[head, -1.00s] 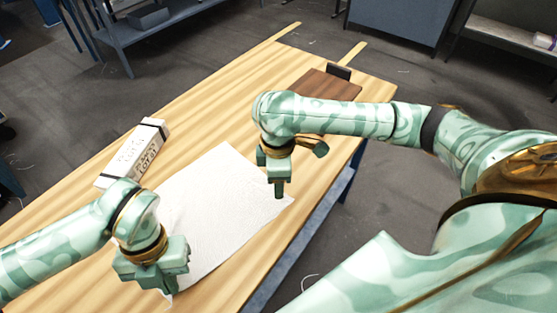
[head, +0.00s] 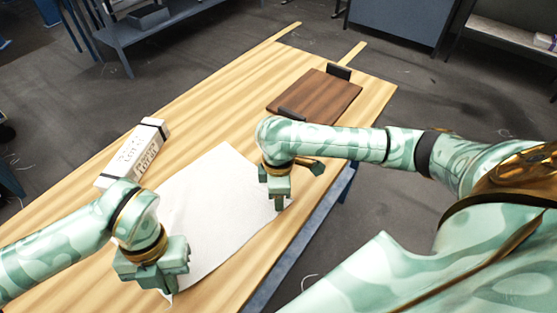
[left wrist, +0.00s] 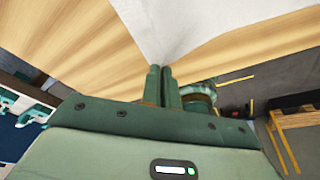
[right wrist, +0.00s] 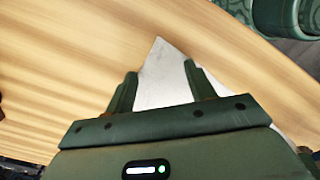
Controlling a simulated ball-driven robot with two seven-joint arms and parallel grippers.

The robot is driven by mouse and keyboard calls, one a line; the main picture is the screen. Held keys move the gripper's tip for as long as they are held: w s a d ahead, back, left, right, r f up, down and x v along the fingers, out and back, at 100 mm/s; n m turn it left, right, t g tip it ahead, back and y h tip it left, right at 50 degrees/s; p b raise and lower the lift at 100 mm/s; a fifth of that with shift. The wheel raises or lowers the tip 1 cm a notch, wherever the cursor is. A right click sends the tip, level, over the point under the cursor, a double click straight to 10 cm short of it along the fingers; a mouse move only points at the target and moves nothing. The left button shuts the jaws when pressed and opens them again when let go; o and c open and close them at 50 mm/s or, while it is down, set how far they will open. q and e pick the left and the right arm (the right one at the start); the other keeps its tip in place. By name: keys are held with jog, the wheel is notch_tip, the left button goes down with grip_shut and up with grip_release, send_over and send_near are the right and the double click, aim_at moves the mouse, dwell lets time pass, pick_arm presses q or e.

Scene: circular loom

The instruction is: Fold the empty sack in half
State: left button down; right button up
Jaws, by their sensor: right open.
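The empty sack (head: 215,205) is a white sheet lying flat and unfolded on the wooden table. My left gripper (head: 165,288) is at its near-left corner. In the left wrist view the left fingers (left wrist: 161,85) are close together, with the sack corner (left wrist: 172,40) running down between them. My right gripper (head: 278,205) is over the sack's right corner. In the right wrist view its fingers (right wrist: 160,82) are spread wide, with the pointed white corner (right wrist: 162,75) between them. I cannot tell whether they touch the cloth.
A white box with black print and dark bands (head: 140,152) lies on the table (head: 215,120) left of the sack. A brown tray with black handles (head: 318,97) lies at the far right. Bare table separates them.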

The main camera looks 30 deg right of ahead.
jog(key=shift+s+f, duration=0.1)
jog(key=shift+f, duration=0.05)
grip_shut()
dwell(0.4)
jog(key=shift+r, duration=2.5)
